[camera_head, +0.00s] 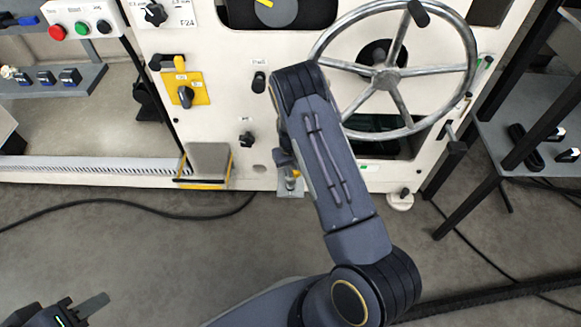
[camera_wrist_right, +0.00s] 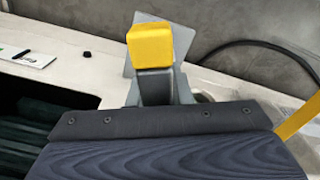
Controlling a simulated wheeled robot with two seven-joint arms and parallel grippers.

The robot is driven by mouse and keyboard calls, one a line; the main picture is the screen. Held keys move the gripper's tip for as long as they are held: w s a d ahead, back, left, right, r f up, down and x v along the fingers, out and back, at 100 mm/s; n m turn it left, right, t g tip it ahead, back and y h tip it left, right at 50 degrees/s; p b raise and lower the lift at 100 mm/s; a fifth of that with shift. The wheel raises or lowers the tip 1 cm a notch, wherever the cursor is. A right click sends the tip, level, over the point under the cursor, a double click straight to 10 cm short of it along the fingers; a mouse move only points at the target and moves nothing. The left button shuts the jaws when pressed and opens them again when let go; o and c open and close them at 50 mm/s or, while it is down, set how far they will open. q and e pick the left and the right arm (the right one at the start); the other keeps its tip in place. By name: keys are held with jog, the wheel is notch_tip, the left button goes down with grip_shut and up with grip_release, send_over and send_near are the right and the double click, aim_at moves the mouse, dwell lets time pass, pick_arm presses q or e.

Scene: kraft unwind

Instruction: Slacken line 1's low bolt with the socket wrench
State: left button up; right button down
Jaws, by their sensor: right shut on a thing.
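My right gripper (camera_wrist_right: 155,88) is shut on a tool with a square yellow end, which I take to be the socket wrench (camera_wrist_right: 160,45). In the head view a bit of yellow on the wrench (camera_head: 296,173) shows beside my right forearm, low on the cream machine front. The forearm hides most of the gripper there. The low bolt cannot be made out, so I cannot tell whether the wrench is seated on it. My left gripper (camera_head: 84,308) is at the bottom left, away from the machine, partly cut off; its opening is unclear.
A large metal handwheel (camera_head: 386,78) stands just right of my right arm. A yellow-edged pedal (camera_head: 207,163) is to the left near the floor. A yellow switch plate (camera_head: 185,88) sits above it. A black cable (camera_head: 130,205) crosses the otherwise open floor.

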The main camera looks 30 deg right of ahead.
aim_at(291, 177)
jog(key=shift+f+b, duration=0.35)
jog(key=shift+f, duration=0.4)
jog(key=shift+f+b, duration=0.85)
jog(key=shift+b, duration=0.05)
dwell(1.6)
